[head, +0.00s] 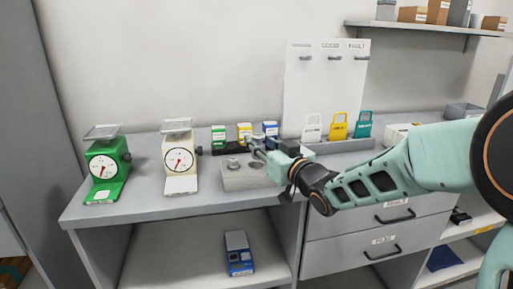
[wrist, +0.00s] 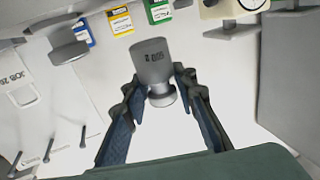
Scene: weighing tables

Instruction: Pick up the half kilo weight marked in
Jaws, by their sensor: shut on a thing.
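The grey metal weight (wrist: 152,62) with a dark marking that seems to read 500 is between my fingers in the wrist view. My gripper (wrist: 163,88) is shut on the weight's narrow neck and knob, and its broad body extends past the fingertips. In the head view my gripper (head: 256,148) is over the back of the grey weight block (head: 240,184) on the table. The held weight is small and mostly hidden there. Another grey weight (head: 233,163) sits at the left of the block, beside a round empty recess (head: 255,165).
A green scale (head: 108,172) and a cream scale (head: 180,158) stand to the left. Small green, yellow and blue boxes (head: 244,131) stand behind the block. Coloured tags (head: 338,125) stand by the white board (head: 325,85). A blue device (head: 238,253) lies on the lower shelf.

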